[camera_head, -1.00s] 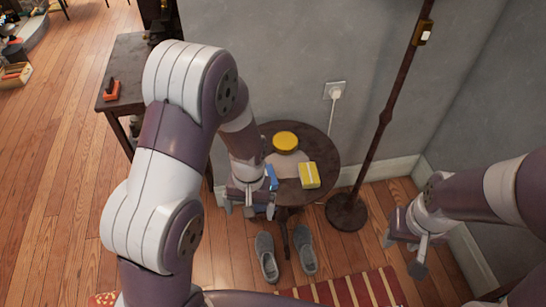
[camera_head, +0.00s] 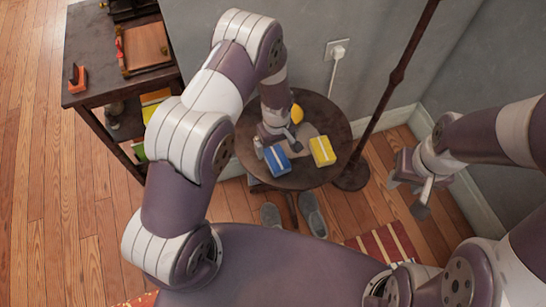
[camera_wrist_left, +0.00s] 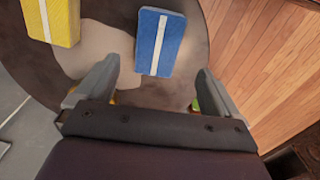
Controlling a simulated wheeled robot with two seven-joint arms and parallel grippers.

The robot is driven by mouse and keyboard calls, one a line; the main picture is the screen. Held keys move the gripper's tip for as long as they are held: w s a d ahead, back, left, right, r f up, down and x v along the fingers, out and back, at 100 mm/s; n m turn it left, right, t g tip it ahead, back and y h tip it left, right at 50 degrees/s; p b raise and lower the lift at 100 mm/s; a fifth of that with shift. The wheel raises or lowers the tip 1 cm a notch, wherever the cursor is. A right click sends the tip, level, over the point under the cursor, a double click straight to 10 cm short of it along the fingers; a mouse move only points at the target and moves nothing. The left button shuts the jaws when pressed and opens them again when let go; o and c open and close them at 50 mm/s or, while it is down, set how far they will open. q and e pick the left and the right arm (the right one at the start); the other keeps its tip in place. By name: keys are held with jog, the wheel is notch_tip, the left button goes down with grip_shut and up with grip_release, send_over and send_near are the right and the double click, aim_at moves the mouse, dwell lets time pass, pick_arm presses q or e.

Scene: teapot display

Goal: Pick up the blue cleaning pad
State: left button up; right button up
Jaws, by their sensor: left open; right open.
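The blue cleaning pad (camera_head: 277,160), with a white stripe, lies on a small round dark table (camera_head: 328,176). My left gripper (camera_head: 277,146) is open and empty, low over the table just behind the pad. In the left wrist view the blue pad (camera_wrist_left: 160,42) lies beyond the two open fingers (camera_wrist_left: 152,82), roughly in line with the gap between them, apart from both. My right gripper (camera_head: 407,194) is open and empty at the right, away from the table.
A yellow pad (camera_head: 322,151) lies right of the blue one. A yellow round object (camera_head: 297,113) is partly hidden behind my left wrist. A lamp pole (camera_head: 391,95) stands close right of the table. A dark shelf unit (camera_head: 95,55) stands at the left.

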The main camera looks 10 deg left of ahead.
aim_at(277, 158)
pick_arm(q)
jog(key=shift+w+a+f, duration=0.1)
jog(key=shift+w+f, duration=0.05)
jog(key=shift+f, duration=0.65)
jog(key=f, duration=0.3)
jog(key=d+f, duration=0.1)
jog(key=shift+s+f, duration=0.3)
jog(key=shift+f, duration=0.1)
jog(key=shift+w+a+f, duration=0.1)
jog(key=shift+a+f, duration=0.05)
jog(key=shift+f, duration=0.2)
jog(key=c, duration=1)
